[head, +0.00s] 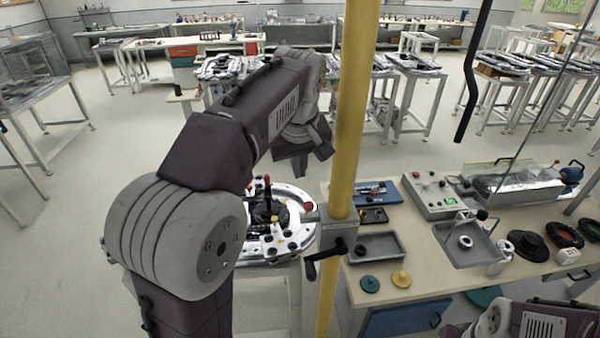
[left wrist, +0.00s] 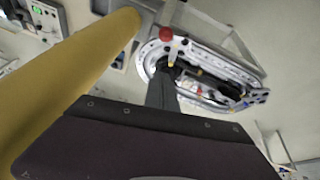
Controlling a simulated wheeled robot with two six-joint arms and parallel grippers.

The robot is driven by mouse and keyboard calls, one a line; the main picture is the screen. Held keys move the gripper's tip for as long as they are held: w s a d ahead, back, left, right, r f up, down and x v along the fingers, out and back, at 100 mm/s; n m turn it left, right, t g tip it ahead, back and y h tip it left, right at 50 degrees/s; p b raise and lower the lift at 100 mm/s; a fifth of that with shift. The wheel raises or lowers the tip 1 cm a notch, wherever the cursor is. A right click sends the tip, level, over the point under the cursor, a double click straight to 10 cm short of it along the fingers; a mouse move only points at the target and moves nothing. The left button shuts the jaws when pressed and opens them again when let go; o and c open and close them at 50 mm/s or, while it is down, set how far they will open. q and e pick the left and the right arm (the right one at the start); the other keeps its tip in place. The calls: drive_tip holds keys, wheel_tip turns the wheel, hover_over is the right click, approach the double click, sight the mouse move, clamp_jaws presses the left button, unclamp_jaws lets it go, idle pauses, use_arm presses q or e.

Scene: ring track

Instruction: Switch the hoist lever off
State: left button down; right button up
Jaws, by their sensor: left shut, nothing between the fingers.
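A yellow post (head: 350,125) stands upright in front of me, with a grey bracket (head: 338,238) clamped on it. A short lever with a red knob (head: 308,206) sticks out from the bracket to the left; I take it for the hoist lever. A black crank handle (head: 322,262) hangs below. The red knob also shows in the left wrist view (left wrist: 166,34), just beyond the fingertips. My left gripper (head: 299,168) is shut and empty, pointing down above the knob and left of the post; its fingers also show in the left wrist view (left wrist: 161,85). My right gripper is out of view.
The ring track (head: 300,232) lies on a stand behind the lever. A workbench (head: 430,275) on the right holds trays, a control box (head: 436,195) and discs. The yellow post is close to my left arm. A black hanging rod (head: 470,85) is at upper right.

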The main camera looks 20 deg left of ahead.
use_arm(q)
drive_tip(key=v, duration=0.7)
drive_tip(key=shift+s+d+p, duration=0.25)
drive_tip(key=shift+s+p, duration=0.1)
drive_tip(key=shift+s, duration=0.05)
drive_tip(key=shift+s+d, duration=0.1)
drive_tip(key=shift+d, duration=0.05)
